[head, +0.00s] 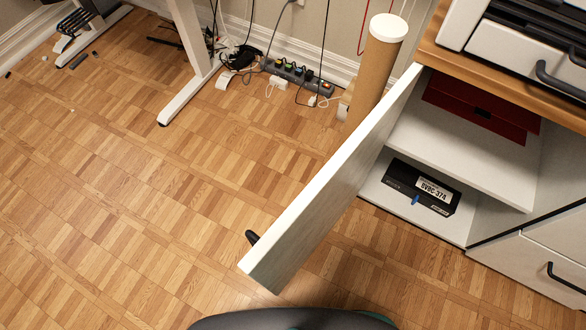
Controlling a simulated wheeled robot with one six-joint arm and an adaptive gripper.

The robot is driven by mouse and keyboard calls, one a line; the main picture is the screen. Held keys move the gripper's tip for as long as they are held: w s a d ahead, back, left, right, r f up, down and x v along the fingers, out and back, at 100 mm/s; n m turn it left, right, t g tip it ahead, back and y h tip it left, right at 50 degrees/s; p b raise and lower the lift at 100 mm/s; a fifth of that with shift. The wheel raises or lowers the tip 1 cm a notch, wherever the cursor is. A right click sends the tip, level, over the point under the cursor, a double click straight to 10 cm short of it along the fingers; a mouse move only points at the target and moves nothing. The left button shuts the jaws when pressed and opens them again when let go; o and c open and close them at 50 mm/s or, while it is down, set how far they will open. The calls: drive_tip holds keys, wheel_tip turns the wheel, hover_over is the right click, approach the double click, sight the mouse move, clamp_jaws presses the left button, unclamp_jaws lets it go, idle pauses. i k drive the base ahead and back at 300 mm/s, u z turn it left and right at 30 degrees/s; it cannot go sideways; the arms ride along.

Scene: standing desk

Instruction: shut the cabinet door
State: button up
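The cabinet door (325,190) is a pale panel that stands wide open. It swings out from the cabinet (522,250) at the right toward the lower middle of the head view. Its black handle (252,237) shows at the door's free end, on the left face. The open compartment has a white shelf (455,150) with dark red items (470,105) on it. A black box with a white label (422,187) lies on the compartment floor. My gripper is not in view.
A cardboard tube (375,70) with a white cap stands behind the door. A power strip (298,76) and cables lie by the wall. A white desk leg (188,80) stands at the upper left. The parquet floor (120,200) left of the door is clear.

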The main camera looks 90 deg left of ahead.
sight(273, 259)
drive_tip(key=k, duration=1.4)
drive_tip(key=u, duration=1.5)
